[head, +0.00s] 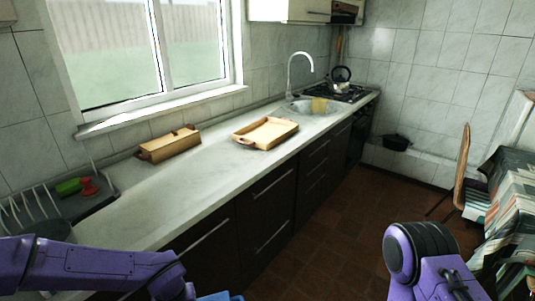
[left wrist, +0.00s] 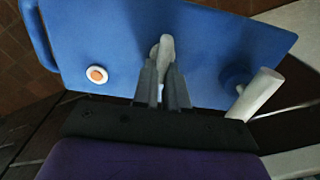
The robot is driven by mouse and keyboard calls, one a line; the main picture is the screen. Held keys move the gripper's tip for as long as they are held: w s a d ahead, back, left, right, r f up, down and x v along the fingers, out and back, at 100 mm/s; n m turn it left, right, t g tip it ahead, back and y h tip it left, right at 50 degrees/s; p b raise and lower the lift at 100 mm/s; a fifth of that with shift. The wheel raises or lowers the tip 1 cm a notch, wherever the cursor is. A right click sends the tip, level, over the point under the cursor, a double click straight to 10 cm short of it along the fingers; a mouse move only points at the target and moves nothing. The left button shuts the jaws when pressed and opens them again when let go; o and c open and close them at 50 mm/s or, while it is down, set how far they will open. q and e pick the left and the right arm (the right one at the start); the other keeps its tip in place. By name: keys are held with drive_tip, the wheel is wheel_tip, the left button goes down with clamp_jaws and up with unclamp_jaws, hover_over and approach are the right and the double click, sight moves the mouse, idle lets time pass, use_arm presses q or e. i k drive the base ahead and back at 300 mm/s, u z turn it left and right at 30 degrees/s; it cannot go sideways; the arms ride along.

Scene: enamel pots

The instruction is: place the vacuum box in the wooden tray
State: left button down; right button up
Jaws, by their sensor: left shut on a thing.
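The vacuum box (left wrist: 225,60) appears as a large blue body with a handle loop and a white-ringed orange button, filling much of the left wrist view. My left gripper (left wrist: 163,92) is shut on a pale upright part in its middle. In the head view only a small blue piece of it (head: 216,296) shows at the bottom edge, in front of the counter. The wooden tray (head: 265,146) lies on the counter left of the sink, light-coloured and apparently empty, well away from the blue box. My right arm shows at the lower right, but its gripper is out of frame.
A wooden box with handles (head: 168,149) sits on the counter by the window. A dish rack (head: 18,208) with green and red items stands at the left end. The sink (head: 315,106) and stove lie beyond the tray. The counter between is clear.

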sight(272, 135)
drive_tip(key=u, duration=0.1)
drive_tip(key=k, duration=0.45)
drive_tip(key=z, duration=1.5)
drive_tip(key=i, duration=1.45)
drive_tip(key=z, duration=0.25)
drive_tip(key=i, duration=1.3)
drive_tip(key=u, duration=1.5)
drive_tip(key=i, duration=0.7)
drive_tip(key=u, duration=0.7)
